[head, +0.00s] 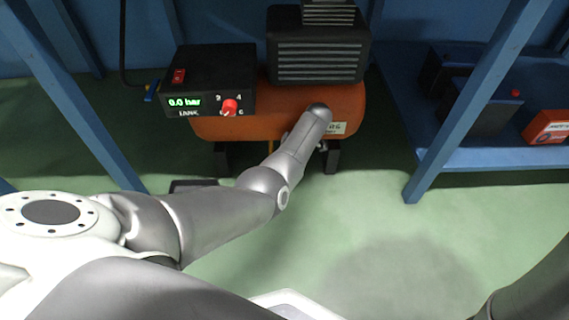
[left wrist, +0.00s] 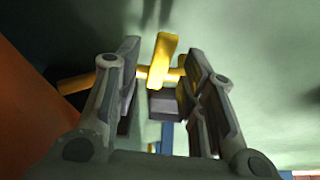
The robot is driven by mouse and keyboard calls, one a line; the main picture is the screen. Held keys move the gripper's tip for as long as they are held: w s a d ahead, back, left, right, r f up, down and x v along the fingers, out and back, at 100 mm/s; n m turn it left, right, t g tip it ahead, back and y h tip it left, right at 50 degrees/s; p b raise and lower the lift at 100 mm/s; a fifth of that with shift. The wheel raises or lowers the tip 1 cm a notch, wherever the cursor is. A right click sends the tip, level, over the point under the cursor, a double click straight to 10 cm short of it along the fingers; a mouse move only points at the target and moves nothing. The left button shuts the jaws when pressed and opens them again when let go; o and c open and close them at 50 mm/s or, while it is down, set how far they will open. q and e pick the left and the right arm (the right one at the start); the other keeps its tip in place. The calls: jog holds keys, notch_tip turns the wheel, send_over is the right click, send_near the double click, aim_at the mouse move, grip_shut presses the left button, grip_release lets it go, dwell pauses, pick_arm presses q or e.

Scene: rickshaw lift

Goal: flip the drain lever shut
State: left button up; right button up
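The yellow drain lever (left wrist: 161,60) shows in the left wrist view, standing across a yellow horizontal drain pipe (left wrist: 76,85) that comes out from the orange tank at the left. My left gripper (left wrist: 160,72) is open, with one finger on each side of the lever and a visible gap to both. I cannot tell how deep the lever sits between the fingers. In the head view my left arm reaches to the lower front of the orange compressor tank (head: 235,126). The arm hides the lever and most of the gripper there. My right gripper is out of view.
A black control box (head: 209,79) reads 0.0 bar and has a red knob (head: 230,107) and a red switch. Blue frame posts (head: 468,105) stand on both sides. A blue shelf (head: 480,159) at right holds dark boxes and an orange box (head: 548,127). The green floor in front is clear.

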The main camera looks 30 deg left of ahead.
pick_arm(q)
jog(key=v, duration=1.1)
jog(key=shift+r, duration=0.4)
jog(key=shift+d, duration=0.1)
